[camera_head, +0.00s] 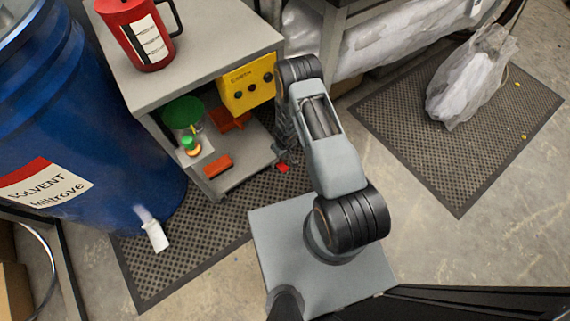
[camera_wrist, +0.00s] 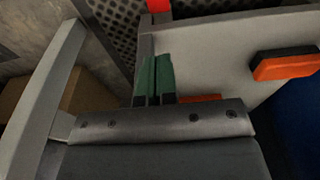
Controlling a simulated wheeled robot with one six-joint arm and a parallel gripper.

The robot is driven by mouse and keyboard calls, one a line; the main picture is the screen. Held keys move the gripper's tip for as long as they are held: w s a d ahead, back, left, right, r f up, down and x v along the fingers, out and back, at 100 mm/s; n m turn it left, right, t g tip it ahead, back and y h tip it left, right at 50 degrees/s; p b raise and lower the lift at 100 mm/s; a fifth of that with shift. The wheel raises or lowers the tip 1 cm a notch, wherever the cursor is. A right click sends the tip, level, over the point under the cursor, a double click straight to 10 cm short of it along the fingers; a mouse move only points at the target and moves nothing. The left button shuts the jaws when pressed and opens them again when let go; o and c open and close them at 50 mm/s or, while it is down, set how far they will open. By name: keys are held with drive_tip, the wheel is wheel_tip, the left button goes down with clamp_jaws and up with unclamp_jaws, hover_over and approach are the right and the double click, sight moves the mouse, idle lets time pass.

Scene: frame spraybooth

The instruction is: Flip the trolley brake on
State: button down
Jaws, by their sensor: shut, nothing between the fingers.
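The grey trolley (camera_head: 200,58) stands left of my arm, with a top plate and a lower shelf (camera_head: 240,176). A small red tab (camera_head: 282,167) shows low at its right front corner, probably the brake pedal. In the wrist view a red piece (camera_wrist: 159,6) shows at the top edge, beyond the fingertips and cut off by the frame. My gripper (camera_wrist: 155,60) has its green fingers shut together with nothing between them, over the corner of the trolley's shelf. The fingers look apart from the red piece. In the head view my arm hides most of the gripper.
A red jug (camera_head: 138,33) stands on top. A blue solvent drum (camera_head: 85,120) is at left. A bagged bundle (camera_head: 468,80) lies on the right mat.

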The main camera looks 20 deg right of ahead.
idle(0.3)
drive_tip(key=b, duration=0.5)
hover_over(284, 167)
drive_tip(key=f, duration=1)
drive_tip(key=shift+w+a+f, duration=0.3)
drive_tip(key=shift+w+a, duration=0.1)
drive_tip(key=shift+s+d+f+b, duration=0.1)
drive_tip(key=shift+s+f+b, duration=0.25)
drive_tip(key=shift+f, duration=0.3)
drive_tip(key=shift+f+b, duration=0.4)
drive_tip(key=shift+b, duration=0.25)
drive_tip(key=b, duration=0.2)
drive_tip(key=f+b, duration=0.1)
drive_tip(key=shift+s+d+b, duration=0.1)
drive_tip(key=shift+s+b, duration=0.1)
drive_tip(key=shift+b, duration=0.15)
drive_tip(key=shift+s+b, duration=0.15)
drive_tip(key=shift+b, duration=0.25)
drive_tip(key=shift+d, duration=0.25)
